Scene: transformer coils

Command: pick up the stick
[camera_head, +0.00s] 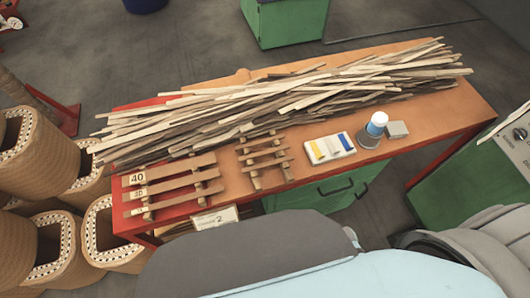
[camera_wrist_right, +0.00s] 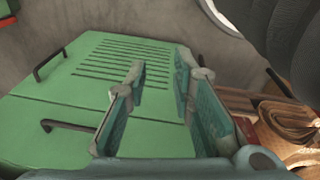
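A long heap of loose wooden sticks (camera_head: 270,105), pale to dark brown, lies across the back of the orange worktable in the head view. Shorter wooden bars rest on a rack (camera_head: 170,187) with number labels, one reading 40, at the table's front left. A smaller wooden rack (camera_head: 264,160) stands to its right. My right gripper (camera_wrist_right: 161,75) shows in the right wrist view, with its two teal-lined fingers apart and nothing between them. Neither gripper shows in the head view. My left gripper is out of sight.
The worktable (camera_head: 440,110) also holds a white and yellow box (camera_head: 329,148), a blue-topped bottle (camera_head: 374,129) and a small grey block (camera_head: 397,130). Woven coils (camera_head: 45,160) stand on the left. A green cabinet (camera_wrist_right: 90,85) lies beyond my right gripper.

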